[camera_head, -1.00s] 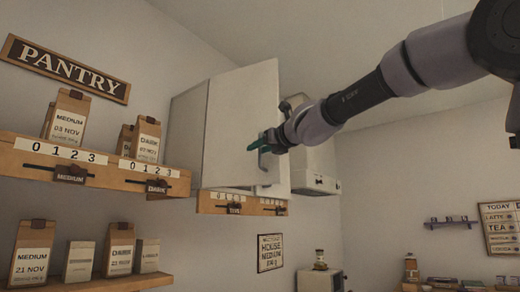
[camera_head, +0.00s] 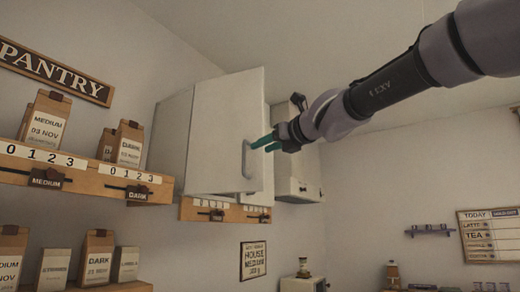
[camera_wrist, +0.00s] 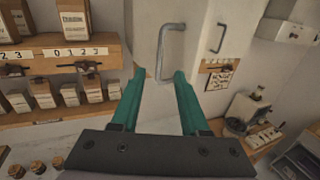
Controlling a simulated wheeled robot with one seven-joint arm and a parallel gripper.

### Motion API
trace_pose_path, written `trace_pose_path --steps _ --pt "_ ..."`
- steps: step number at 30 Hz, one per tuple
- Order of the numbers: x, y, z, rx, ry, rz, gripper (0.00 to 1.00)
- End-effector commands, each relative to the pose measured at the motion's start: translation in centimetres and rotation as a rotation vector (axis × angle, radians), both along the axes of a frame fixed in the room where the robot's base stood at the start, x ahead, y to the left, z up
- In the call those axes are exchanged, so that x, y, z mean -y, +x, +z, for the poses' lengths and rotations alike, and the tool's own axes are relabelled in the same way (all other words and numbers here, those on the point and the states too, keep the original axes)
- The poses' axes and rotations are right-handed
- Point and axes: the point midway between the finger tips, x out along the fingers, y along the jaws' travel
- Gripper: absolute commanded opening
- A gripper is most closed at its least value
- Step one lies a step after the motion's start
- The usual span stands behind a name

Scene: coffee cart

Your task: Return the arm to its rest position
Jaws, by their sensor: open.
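My gripper (camera_head: 260,144) is open and empty, with green fingers, in front of a white wall cabinet (camera_head: 172,135). The cabinet's door (camera_head: 215,130) seems to stand ajar and has a grey bar handle (camera_head: 246,158). In the wrist view the open fingers of my gripper (camera_wrist: 160,73) point toward this handle (camera_wrist: 161,55), with nothing held between them. The handle appears just beyond the fingertips. My arm reaches in from the upper right of the head view.
Left of the cabinet, shelves (camera_head: 85,175) hold several coffee bags below a PANTRY sign (camera_head: 55,72). A second handle (camera_wrist: 221,38) shows to the right in the wrist view. A menu board (camera_head: 490,236) hangs at the right. The room right of the cabinet is open.

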Motion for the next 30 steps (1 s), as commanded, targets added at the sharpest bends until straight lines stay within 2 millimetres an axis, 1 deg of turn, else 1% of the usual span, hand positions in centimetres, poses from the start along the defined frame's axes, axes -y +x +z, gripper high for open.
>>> trace_pose_path --steps 15,17,19,20,23,24,26,27,29,30 --pt "0.0 0.0 0.0 0.001 -0.003 0.000 0.45" --pt "0.2 0.0 -0.4 0.008 -0.030 -0.001 0.45" --pt "0.6 -0.1 -1.5 0.032 -0.115 0.000 0.45" --pt "0.9 -0.2 -2.3 0.047 -0.175 0.002 0.45" --pt "2.5 -0.6 -6.1 0.119 -0.466 0.025 0.45" --pt "3.4 -0.9 -8.2 0.153 -0.611 0.046 0.45" --pt "4.9 -1.6 -11.4 0.204 -0.842 0.092 0.45" --pt "6.0 -2.1 -13.7 0.236 -0.994 0.134 0.45" --pt "7.7 -3.0 -17.0 0.283 -1.213 0.212 0.45" --pt "8.9 -3.7 -19.3 0.314 -1.354 0.276 0.45"
